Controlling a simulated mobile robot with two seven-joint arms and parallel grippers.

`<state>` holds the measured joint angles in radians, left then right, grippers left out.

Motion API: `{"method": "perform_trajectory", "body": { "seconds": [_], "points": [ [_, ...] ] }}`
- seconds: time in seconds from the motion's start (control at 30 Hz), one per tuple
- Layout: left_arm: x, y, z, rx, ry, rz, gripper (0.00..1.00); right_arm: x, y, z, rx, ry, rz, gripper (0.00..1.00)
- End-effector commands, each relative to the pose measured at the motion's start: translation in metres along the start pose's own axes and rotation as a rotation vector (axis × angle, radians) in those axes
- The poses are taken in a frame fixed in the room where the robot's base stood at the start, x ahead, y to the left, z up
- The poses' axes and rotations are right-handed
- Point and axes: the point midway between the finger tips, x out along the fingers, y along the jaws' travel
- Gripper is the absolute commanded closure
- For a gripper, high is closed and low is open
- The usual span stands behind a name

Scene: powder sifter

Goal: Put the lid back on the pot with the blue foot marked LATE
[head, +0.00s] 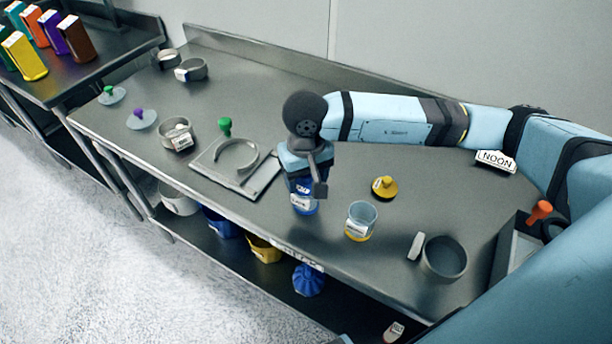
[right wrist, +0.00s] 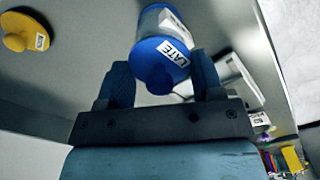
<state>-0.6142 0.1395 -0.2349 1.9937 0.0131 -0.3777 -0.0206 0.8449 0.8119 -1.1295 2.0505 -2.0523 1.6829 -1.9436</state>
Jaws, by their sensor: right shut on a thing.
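My right gripper (head: 305,184) points down over the front middle of the table. It is shut on a blue lid (right wrist: 162,62), which carries a LATE label and sits between the fingers in the right wrist view. Just beneath the lid is a clear pot (head: 304,208) with a white label, standing near the table's front edge. The pot also shows past the lid in the right wrist view (right wrist: 154,18). The gripper and lid hide much of the pot in the head view. I cannot tell whether the lid rests on the rim. My left gripper is out of view.
A clear pot with a yellow foot (head: 361,220) and a yellow lid (head: 384,187) are close on the right. A tray (head: 215,168) with a sieve ring lies left. A NOON sign (head: 495,160) is at the back right.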

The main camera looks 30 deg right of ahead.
Motion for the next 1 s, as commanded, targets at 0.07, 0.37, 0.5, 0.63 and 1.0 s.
{"method": "perform_trajectory", "body": {
  "seconds": [0.07, 0.37, 0.5, 0.63, 1.0],
  "points": [
    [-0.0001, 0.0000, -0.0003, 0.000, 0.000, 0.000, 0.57, -0.0002, 0.0000, 0.0000, 0.000, 0.000, 0.000, 0.61],
    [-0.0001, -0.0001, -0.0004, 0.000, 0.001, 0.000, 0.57, 0.0000, 0.0000, 0.0000, 0.000, 0.000, 0.000, 0.09],
    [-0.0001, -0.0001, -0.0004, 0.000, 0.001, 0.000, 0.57, 0.0000, 0.0000, 0.0000, 0.000, 0.000, 0.000, 0.09],
    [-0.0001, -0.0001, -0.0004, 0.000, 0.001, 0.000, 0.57, 0.0000, 0.0000, 0.0001, 0.000, 0.000, 0.000, 0.00],
    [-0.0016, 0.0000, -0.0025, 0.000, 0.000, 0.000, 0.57, -0.0078, -0.0001, -0.0003, 0.000, 0.002, 0.000, 0.00]
  ]
}}
